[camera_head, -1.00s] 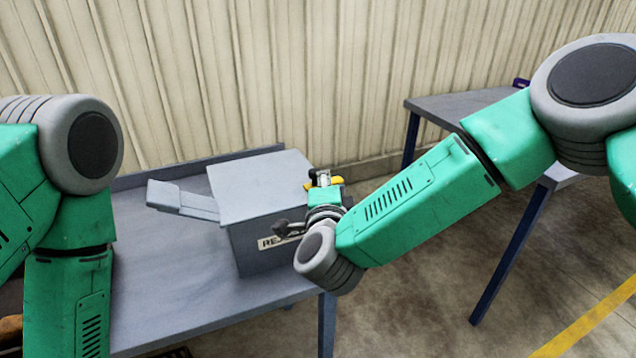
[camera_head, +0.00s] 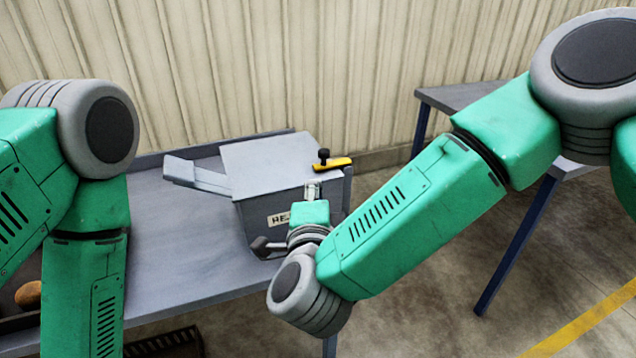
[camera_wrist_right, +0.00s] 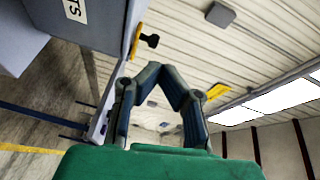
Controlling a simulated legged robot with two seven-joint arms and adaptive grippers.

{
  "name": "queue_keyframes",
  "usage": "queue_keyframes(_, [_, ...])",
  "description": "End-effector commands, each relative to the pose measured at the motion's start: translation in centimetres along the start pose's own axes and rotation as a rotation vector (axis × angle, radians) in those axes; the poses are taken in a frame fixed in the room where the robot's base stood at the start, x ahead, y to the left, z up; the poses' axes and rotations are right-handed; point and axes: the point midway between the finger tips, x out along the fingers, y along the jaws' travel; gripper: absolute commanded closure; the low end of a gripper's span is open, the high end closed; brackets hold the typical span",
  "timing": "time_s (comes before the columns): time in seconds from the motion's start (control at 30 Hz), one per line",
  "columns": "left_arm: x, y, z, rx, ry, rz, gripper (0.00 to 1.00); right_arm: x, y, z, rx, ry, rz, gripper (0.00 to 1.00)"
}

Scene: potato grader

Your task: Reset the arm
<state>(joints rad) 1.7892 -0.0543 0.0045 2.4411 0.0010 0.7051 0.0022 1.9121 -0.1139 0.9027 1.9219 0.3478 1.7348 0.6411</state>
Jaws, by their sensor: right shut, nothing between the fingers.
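My right gripper (camera_head: 312,190) is in front of the grey box (camera_head: 265,165), near its right front edge, shut and empty. In the right wrist view its two dark fingers (camera_wrist_right: 158,75) meet with nothing between them. The yellow arm (camera_head: 335,163) with a black knob sits at the box's right top edge, just beyond the fingertips and apart from them; it also shows in the right wrist view (camera_wrist_right: 136,40). The box's front label is partly hidden by my right wrist. My left arm comes down at the left, and its gripper is out of frame.
The box stands on a grey-blue table (camera_head: 185,265) with a grey chute (camera_head: 195,175) on its left. A second table (camera_head: 455,97) stands at the back right. A brown potato (camera_head: 28,295) lies at the lower left. Open floor lies between the tables.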

Motion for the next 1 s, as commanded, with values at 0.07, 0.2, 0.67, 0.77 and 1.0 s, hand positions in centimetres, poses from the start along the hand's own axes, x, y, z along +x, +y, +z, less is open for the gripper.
queue_keyframes(0.07, [0.0, 0.0, 0.0, 0.000, 0.000, 0.000, 1.00, -0.1, 0.0, 0.1, 0.000, 0.000, 0.000, 1.00])
queue_keyframes(0.2, [0.0, 0.0, 0.0, 0.000, 0.000, 0.000, 1.00, -0.1, -0.1, 0.3, -0.002, 0.000, 0.000, 1.00])
queue_keyframes(0.67, [1.1, 0.0, 0.0, 0.000, 0.000, 0.000, 1.00, -4.4, 16.4, -2.4, -0.470, -0.333, 0.253, 1.00])
queue_keyframes(0.77, [1.5, 0.0, 0.1, 0.000, 0.000, 0.000, 1.00, -7.7, 22.9, -5.2, -0.648, -0.479, 0.378, 1.00])
queue_keyframes(1.0, [2.4, 0.0, 0.1, 0.001, 0.000, 0.000, 1.00, -18.5, 34.4, -14.2, -0.984, -0.838, 0.698, 1.00])
